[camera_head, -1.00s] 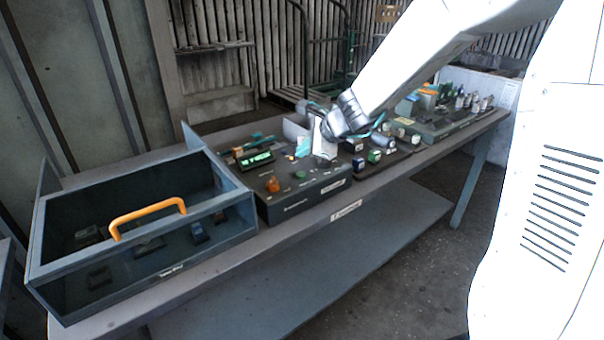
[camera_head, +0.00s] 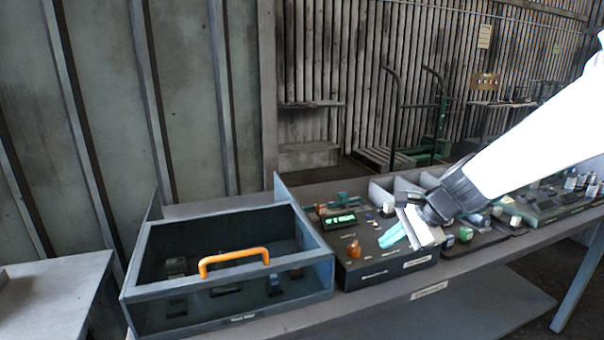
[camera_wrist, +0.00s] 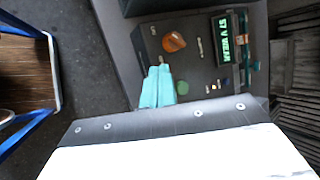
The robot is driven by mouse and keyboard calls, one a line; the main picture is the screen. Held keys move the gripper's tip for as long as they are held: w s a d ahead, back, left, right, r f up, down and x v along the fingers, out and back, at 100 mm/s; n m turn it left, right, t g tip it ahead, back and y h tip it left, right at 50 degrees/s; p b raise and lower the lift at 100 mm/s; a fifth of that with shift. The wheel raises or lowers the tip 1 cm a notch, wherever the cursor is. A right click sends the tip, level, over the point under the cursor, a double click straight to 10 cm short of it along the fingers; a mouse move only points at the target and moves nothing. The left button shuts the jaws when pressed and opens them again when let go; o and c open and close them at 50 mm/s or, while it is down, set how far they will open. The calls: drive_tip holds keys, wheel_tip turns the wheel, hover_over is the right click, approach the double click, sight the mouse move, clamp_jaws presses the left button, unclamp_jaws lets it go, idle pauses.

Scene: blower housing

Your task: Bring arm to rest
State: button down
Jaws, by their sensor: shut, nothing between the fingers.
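My gripper (camera_head: 392,236) hangs over the dark control panel (camera_head: 362,272) on the bench, at the lower end of my white arm. Its teal fingers are together with nothing between them. In the wrist view the teal fingers (camera_wrist: 157,86) lie side by side over the panel, beside an orange knob (camera_wrist: 174,42) and a green button (camera_wrist: 183,88). The lit green display (camera_wrist: 229,39) shows beyond them. I cannot tell the exact gap between the fingertips and the panel. The gripper body hides part of the panel.
Small parts and trays (camera_head: 560,205) fill the bench to the right. A grey side table (camera_head: 50,292) stands at far left. Carts (camera_head: 435,125) stand behind.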

drive_tip(key=s+d+r+n+g+h, duration=0.1)
drive_tip(key=s+n, duration=0.6)
drive_tip(key=s, duration=0.7)
drive_tip(key=s+d+r+n+g+h, duration=0.2)
drive_tip(key=s+d+r+n+h, duration=0.2)
drive_tip(key=s, duration=1.1)
drive_tip(key=n, duration=0.3)
drive_tip(key=shift+s+d+r+h, duration=0.15)
drive_tip(key=shift+d+r+h, duration=0.15)
drive_tip(key=shift+r+h, duration=0.1)
drive_tip(key=c, duration=2.1)
unclamp_jaws()
drive_tip(key=shift+c, duration=0.2)
